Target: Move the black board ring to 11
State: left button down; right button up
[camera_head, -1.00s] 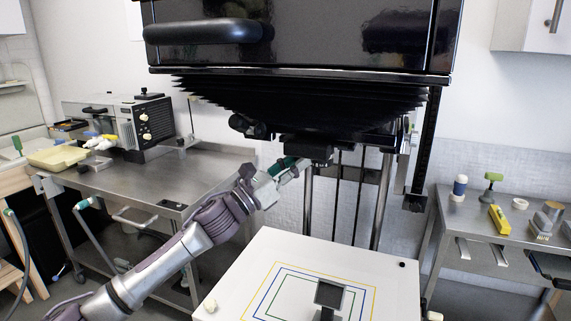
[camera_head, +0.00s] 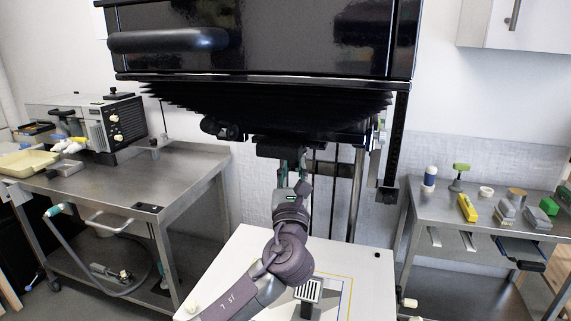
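The black lens board (camera_head: 283,148) hangs under the pleated bellows of the enlarger. I cannot make out a separate ring or any numbers on it. My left gripper (camera_head: 290,178) points up just below the black lens board. My own wrist and forearm cover most of it, so I cannot tell how its fingers stand or whether they touch anything. My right gripper is not in view.
The enlarger's black head (camera_head: 265,40) fills the top. The white baseboard (camera_head: 240,262) lies below, with a small grey-and-black device (camera_head: 309,291) on it, partly behind my arm. Metal carts with tools stand left (camera_head: 130,185) and right (camera_head: 470,260). Upright columns (camera_head: 356,195) stand behind.

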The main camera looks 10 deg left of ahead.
pick_arm(q)
jog(key=shift+w+d+n+y, duration=0.1)
jog(key=shift+d+n+y, duration=0.35)
jog(key=shift+y, duration=0.45)
jog(key=c, duration=1)
grip_release()
jog(key=shift+g, duration=0.3)
jog(key=shift+o, duration=0.2)
jog(key=v, duration=1.2)
jog(key=shift+w+d+f, duration=0.1)
